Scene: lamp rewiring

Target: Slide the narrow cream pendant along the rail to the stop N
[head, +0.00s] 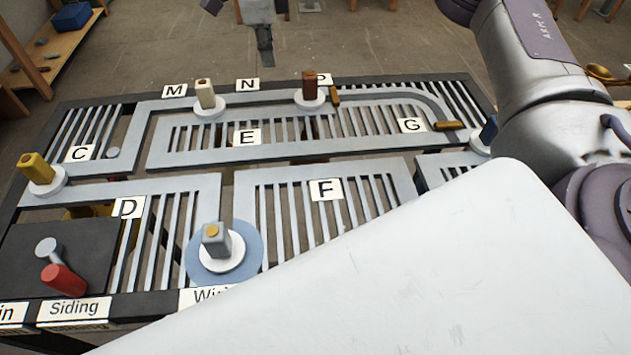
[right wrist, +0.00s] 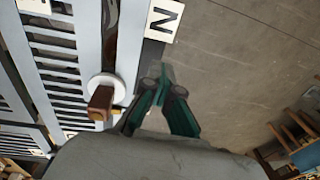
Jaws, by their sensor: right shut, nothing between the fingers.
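The narrow cream pendant (head: 206,94) stands upright on a white round base on the back rail, between the labels M (head: 175,91) and N (head: 248,85). It does not show in the right wrist view. The label N also shows in the right wrist view (right wrist: 165,19). My right gripper (head: 265,60) points down beyond the board's back edge, behind N and apart from the cream pendant. In the right wrist view its green fingers (right wrist: 161,84) are shut and empty over the floor. My left gripper is not in view.
A brown pendant (head: 310,87) stands on the same rail near P (head: 324,79); it shows close to the fingers in the right wrist view (right wrist: 102,101). A brass piece (head: 335,95) sits beside it. A yellow pendant (head: 36,169) stands left. The rail by N looks clear.

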